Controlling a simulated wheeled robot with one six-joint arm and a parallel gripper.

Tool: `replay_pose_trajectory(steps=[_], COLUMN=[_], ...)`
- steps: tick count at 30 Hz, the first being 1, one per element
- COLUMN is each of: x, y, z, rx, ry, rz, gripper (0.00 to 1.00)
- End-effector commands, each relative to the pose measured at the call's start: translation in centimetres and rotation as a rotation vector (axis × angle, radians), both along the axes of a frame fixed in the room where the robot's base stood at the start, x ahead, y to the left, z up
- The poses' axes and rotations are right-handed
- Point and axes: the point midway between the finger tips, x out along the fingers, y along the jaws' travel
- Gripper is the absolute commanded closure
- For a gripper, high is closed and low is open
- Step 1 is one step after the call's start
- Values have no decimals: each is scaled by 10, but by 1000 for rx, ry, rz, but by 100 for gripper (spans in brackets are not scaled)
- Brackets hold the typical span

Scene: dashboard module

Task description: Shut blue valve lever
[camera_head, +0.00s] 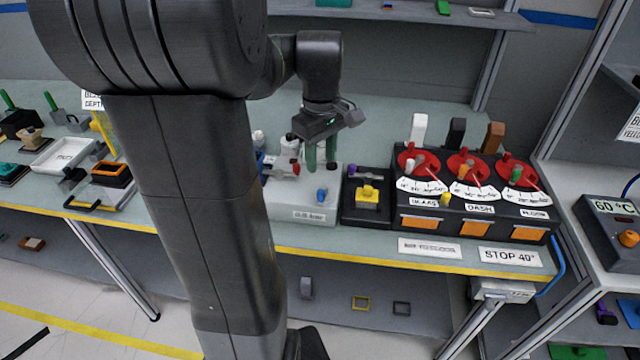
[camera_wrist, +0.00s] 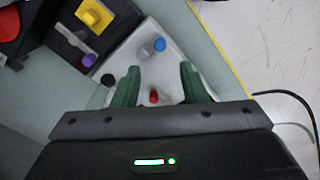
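A pale grey module (camera_head: 303,205) stands on the bench, with a small blue knob (camera_head: 321,194) on its front part. The blue knob (camera_wrist: 159,44) also shows in the wrist view, beyond my fingertips. Another blue part (camera_head: 262,165) shows at the module's left, partly hidden by my arm; I cannot tell which blue part is the valve lever. A red-tipped part (camera_head: 294,169) lies beside it. My gripper (camera_head: 321,166) points down above the module. Its green fingers (camera_wrist: 160,72) are apart, with nothing held, and a red part (camera_wrist: 154,96) shows below between them.
A black box with a yellow block (camera_head: 367,196) stands just right of the module. Further right is a dark panel with several red dials (camera_head: 467,168). A shelf (camera_head: 400,12) runs above the bench.

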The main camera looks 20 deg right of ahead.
Motion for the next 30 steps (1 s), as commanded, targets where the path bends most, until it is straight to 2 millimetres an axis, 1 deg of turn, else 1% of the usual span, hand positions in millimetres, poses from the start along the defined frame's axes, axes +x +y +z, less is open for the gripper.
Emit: replay_pose_trajectory(steps=[1, 6, 9, 12, 18, 26, 29, 30], x=[-1, -1, -1, 0, 0, 0, 0, 0], y=[1, 1, 1, 1, 0, 0, 0, 0], z=[-13, -49, -66, -79, -91, -92, -92, -92], rx=[3, 3, 2, 1, 0, -1, -1, -1], ry=[6, 4, 4, 3, 0, -1, -1, -1], rz=[0, 0, 0, 0, -1, -1, -1, -1], gripper=[61, 61, 61, 61, 61, 61, 79, 86])
